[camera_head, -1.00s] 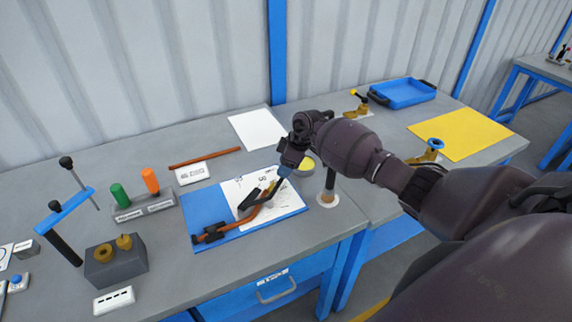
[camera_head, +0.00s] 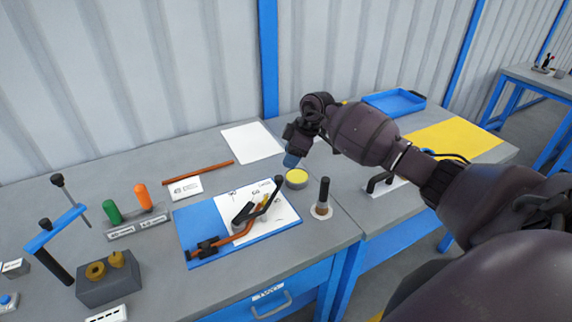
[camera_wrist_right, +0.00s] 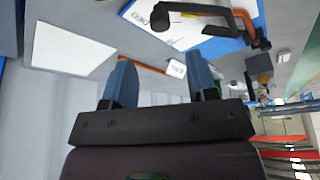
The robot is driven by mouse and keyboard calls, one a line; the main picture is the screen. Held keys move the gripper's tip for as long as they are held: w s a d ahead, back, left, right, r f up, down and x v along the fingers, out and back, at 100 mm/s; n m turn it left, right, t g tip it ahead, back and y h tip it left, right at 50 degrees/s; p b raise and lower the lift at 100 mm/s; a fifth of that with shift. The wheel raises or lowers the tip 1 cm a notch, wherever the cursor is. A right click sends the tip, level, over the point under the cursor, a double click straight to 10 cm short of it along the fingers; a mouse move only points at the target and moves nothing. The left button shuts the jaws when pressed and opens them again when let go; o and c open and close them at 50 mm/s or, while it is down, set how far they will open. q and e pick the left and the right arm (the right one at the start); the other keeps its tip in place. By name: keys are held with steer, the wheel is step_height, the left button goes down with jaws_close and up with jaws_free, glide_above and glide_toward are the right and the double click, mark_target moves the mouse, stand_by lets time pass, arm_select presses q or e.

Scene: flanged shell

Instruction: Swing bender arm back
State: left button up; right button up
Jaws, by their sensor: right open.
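The bender stands on a blue board (camera_head: 197,219) with a white printed sheet (camera_head: 283,214). It has a black clamp (camera_head: 207,248), a bent copper-coloured tube (camera_head: 241,234) and a black bender arm (camera_head: 271,194) that slants up to the right. In the right wrist view the black bender arm (camera_wrist_right: 205,11) and the tube (camera_wrist_right: 247,17) show at the top. My right gripper (camera_head: 291,160) is open and empty, behind and right of the bender arm and apart from it. Its two blue fingers (camera_wrist_right: 161,82) show spread in the wrist view. My left gripper is out of view.
A yellow-topped tin (camera_head: 297,178) and a black upright handle (camera_head: 323,194) stand right of the board, near my gripper. A white sheet (camera_head: 252,142) and a copper-coloured rod (camera_head: 200,171) lie behind. A blue tray (camera_head: 394,103) and yellow mat (camera_head: 455,140) are at right.

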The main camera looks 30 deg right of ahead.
steer(key=shift+s+d+r, duration=0.15)
steer(key=shift+r, duration=0.3)
